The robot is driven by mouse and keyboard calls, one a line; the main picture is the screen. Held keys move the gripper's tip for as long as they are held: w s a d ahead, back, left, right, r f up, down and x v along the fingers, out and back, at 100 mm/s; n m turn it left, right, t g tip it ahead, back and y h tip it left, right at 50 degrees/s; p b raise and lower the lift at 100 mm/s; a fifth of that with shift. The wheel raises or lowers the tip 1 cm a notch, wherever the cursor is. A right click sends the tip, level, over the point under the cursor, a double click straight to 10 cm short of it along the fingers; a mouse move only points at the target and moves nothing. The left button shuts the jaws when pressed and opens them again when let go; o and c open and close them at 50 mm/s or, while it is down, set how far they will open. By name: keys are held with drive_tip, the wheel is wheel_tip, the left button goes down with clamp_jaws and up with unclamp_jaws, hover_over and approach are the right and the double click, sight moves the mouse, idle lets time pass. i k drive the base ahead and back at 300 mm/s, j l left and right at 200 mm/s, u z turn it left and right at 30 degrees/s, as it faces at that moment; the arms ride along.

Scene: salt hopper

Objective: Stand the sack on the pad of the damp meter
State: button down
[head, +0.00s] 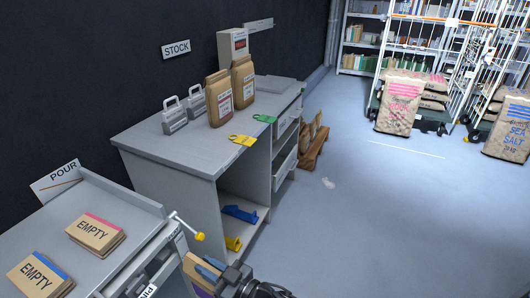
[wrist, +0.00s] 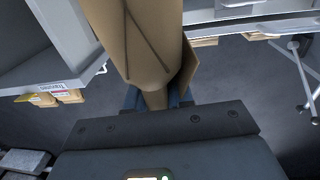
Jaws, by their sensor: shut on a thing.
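A brown paper sack (head: 194,271) is in my gripper (head: 209,270) at the bottom of the head view, low in front of the benches. In the wrist view the sack (wrist: 135,40) fills the upper middle, with the blue fingers (wrist: 157,98) closed on its narrow folded end. Its far end is out of view. A pale box with a red display (head: 233,43), which looks like the damp meter, stands at the back of the grey bench (head: 180,150). Two filled brown sacks (head: 219,99) (head: 243,82) stand before it. I cannot make out its pad.
The pour table (head: 125,203) at left holds flat EMPTY sacks (head: 95,232).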

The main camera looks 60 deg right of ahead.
sight(274, 82)
drive_tip(key=i+l+z, duration=0.45)
drive_tip(key=l, duration=0.3)
drive_tip(key=i+l+z, duration=0.45)
drive_tip(key=l, duration=0.25)
drive_tip(key=i+l+z, duration=0.45)
drive_tip(key=i, duration=0.1)
